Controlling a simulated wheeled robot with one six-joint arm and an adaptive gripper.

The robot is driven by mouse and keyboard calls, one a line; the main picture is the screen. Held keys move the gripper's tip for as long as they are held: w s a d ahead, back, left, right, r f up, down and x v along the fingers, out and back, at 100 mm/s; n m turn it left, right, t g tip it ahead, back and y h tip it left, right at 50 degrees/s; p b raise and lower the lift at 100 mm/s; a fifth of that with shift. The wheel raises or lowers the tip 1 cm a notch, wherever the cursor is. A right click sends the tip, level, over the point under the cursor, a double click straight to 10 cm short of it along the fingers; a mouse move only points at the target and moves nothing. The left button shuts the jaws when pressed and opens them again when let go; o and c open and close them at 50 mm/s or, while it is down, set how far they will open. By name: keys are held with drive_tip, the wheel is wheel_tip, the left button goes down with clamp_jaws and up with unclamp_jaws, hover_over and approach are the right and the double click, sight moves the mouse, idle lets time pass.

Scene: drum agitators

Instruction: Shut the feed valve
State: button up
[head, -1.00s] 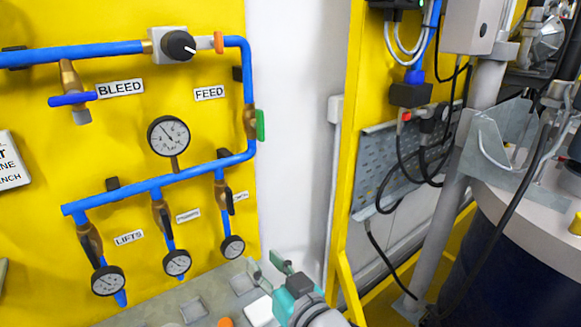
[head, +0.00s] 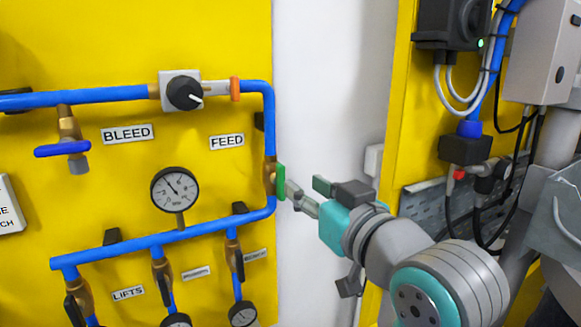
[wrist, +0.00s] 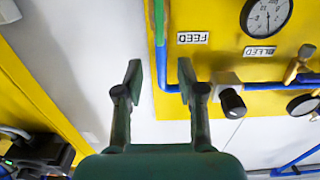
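The feed valve's green handle (head: 280,181) stands upright along the vertical blue pipe, on a brass valve body (head: 269,176) below the FEED label (head: 227,141). My gripper (head: 305,188) is just right of the handle in the head view, its fingers spread. Whether a finger touches the handle cannot be told. In the wrist view my gripper (wrist: 161,76) is open with nothing between the fingertips. The green handle (wrist: 159,20) shows there at the top edge, above the gap between the fingers and partly cut off.
A black knob (head: 185,94) is on the upper pipe, and a blue bleed valve handle (head: 62,149) is at left. A pressure gauge (head: 175,189) sits left of the feed valve. A yellow post (head: 402,110) and hanging cables are at right. White wall lies between.

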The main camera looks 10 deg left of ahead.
sight(283, 171)
drive_tip(key=x, duration=1)
drive_tip(key=shift+a, duration=0.1)
clamp_jaws()
